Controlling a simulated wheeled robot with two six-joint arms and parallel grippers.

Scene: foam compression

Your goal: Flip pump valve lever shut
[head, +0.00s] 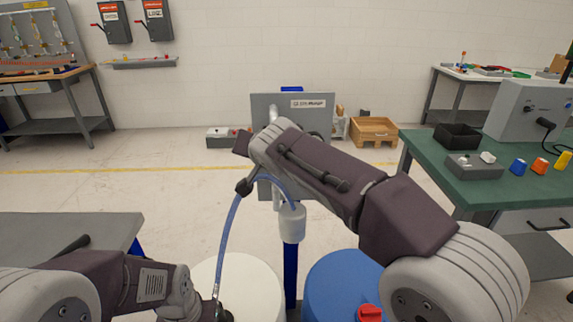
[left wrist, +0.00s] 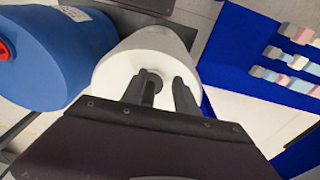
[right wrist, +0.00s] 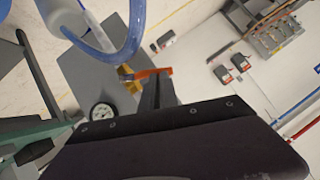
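The pump panel (head: 262,102) is a grey upright board, partly hidden behind my right arm in the head view. In the right wrist view the orange valve lever (right wrist: 150,72) sits on a yellow valve body (right wrist: 132,86). My right gripper (right wrist: 157,88) has its fingers close together, with the tips beside the lever; contact cannot be told. A round gauge (right wrist: 103,113) is near. My left gripper (left wrist: 160,88) has its fingers apart over the white drum (left wrist: 140,55), with a dark round fitting (left wrist: 152,84) between them.
A blue hose (head: 227,235) runs up from the white drum beside my right arm. A blue drum (head: 340,280) with a red cap (head: 369,313) stands right of it. A green workbench (head: 430,152) is at right, a grey table (head: 70,232) at left.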

